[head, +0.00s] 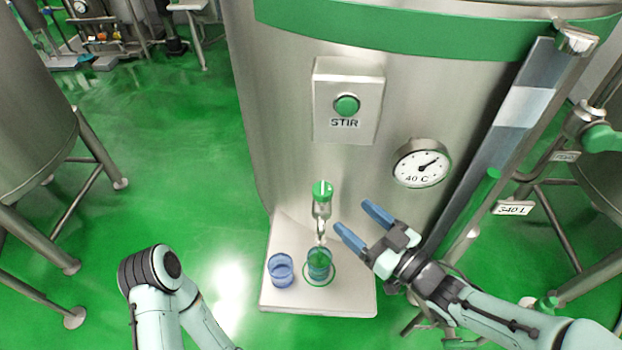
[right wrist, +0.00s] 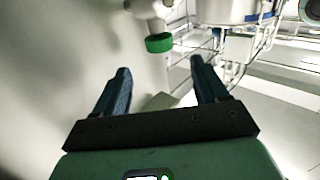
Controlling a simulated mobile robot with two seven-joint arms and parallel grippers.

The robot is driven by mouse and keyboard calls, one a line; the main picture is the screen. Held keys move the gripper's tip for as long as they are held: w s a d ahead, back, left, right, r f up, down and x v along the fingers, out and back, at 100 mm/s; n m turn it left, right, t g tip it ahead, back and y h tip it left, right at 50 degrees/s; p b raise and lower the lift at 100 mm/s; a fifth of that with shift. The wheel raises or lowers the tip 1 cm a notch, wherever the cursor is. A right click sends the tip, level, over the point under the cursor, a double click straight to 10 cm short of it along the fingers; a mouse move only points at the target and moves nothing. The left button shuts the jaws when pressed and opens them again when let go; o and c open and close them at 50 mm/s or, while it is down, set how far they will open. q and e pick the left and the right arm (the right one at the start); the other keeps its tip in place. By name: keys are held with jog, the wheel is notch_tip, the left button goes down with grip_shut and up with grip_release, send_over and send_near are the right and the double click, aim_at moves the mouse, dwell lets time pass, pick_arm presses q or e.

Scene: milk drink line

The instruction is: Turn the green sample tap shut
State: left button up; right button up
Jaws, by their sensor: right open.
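The green sample tap (head: 322,193) sticks out of the tank front, its round green knob carrying a pale line that runs up and down in the picture. In the right wrist view a green knob (right wrist: 159,43), apparently the tap, shows beyond and between the open fingers (right wrist: 160,82). My left gripper is out of view; only part of the left arm shows.
A green ring surrounds the first cup's base. Above are the STIR button panel (head: 347,103) and a 40 C dial (head: 421,163). A sight-gauge strip (head: 515,110) runs down the right.

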aim_at(316, 184)
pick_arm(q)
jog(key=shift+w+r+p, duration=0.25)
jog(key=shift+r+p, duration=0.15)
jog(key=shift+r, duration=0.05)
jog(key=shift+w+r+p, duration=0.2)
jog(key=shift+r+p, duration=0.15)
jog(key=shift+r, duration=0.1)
pick_arm(e)
jog(key=x, duration=1.2)
jog(key=shift+w+a, duration=0.15)
jog(key=shift+w, duration=0.05)
jog(key=shift+c, duration=0.3)
jog(key=c, duration=0.9)
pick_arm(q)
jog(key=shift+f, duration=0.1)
pick_arm(e)
jog(key=shift+f, duration=0.1)
